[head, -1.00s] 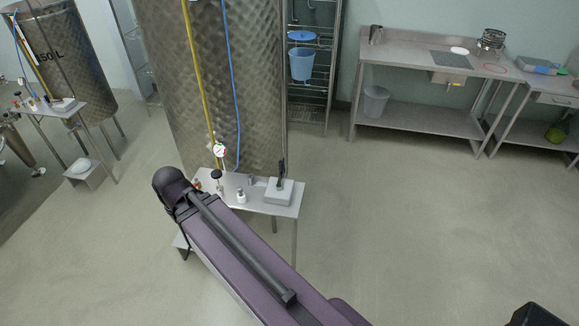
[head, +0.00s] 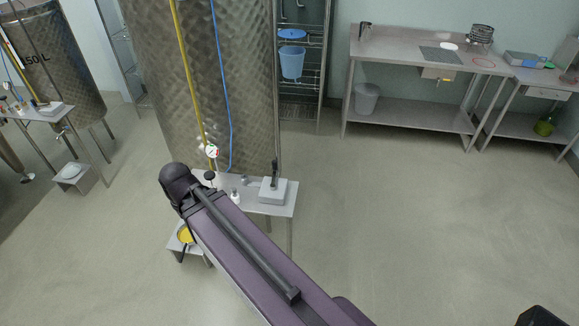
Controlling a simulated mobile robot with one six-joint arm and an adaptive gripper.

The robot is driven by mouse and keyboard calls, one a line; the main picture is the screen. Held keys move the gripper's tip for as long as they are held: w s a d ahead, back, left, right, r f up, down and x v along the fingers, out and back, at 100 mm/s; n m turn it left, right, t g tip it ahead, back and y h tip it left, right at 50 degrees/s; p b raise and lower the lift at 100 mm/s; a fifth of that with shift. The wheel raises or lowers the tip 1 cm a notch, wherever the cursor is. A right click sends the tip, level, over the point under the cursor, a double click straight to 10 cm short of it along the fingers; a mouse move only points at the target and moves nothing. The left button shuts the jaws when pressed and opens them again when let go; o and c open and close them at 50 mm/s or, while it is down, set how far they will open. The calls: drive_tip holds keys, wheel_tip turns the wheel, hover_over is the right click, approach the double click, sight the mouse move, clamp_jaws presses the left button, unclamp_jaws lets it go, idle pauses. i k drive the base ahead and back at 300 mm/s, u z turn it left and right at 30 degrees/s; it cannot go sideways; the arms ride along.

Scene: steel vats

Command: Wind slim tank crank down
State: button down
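A tall dimpled steel tank (head: 205,75) stands left of centre in the head view, its top cut off by the frame edge. A thin upright post (head: 277,90) runs along its right side. A grey block with a black upright lever (head: 274,188) sits on the small steel table (head: 255,209) in front of it. I cannot make out a crank on the tank for sure. Another tank (head: 55,70) stands at the far left, marked with a partly cut-off label. My purple arm covers the left part of the small table. My gripper is not identifiable in the view.
A gauge (head: 211,151) and small bottles are by the small table. A low stool (head: 188,243) holds a yellow item. A wire rack (head: 302,75) and steel benches (head: 410,95) line the back wall. The floor (head: 430,220) at right is clear.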

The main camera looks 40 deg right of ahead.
sight(274, 162)
drive_tip(key=z, duration=1.3)
drive_tip(key=i, duration=0.6)
drive_tip(key=u, duration=0.05)
drive_tip(key=k, duration=0.6)
drive_tip(key=u, duration=0.1)
